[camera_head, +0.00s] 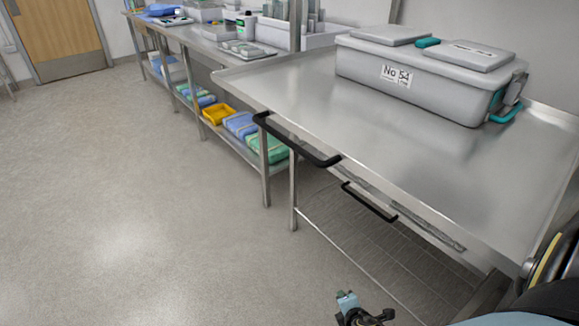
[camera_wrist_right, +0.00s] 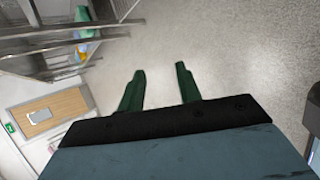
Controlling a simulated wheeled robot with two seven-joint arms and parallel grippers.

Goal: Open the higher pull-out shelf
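The steel unit (camera_head: 300,90) on the right has two black bar handles on its front. The higher handle (camera_head: 297,141) is long and sits just under the top's front edge. The lower handle (camera_head: 369,203) is shorter, below it and to the right. I see no clear gap at the front. My right gripper (camera_wrist_right: 160,70) is open and empty in the right wrist view, its two dark green fingers apart over floor. A small blue and black part of mine shows at the bottom of the head view, apart from both handles. My left gripper is not identifiable in view.
A grey lidded case (camera_head: 425,75) stands on the steel top. A long bench to the left carries equipment, with a yellow tray (camera_head: 217,115) and wrapped blue and green packs (camera_head: 265,148) on its lower shelf. The floor (camera_head: 130,200) left of the unit is clear.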

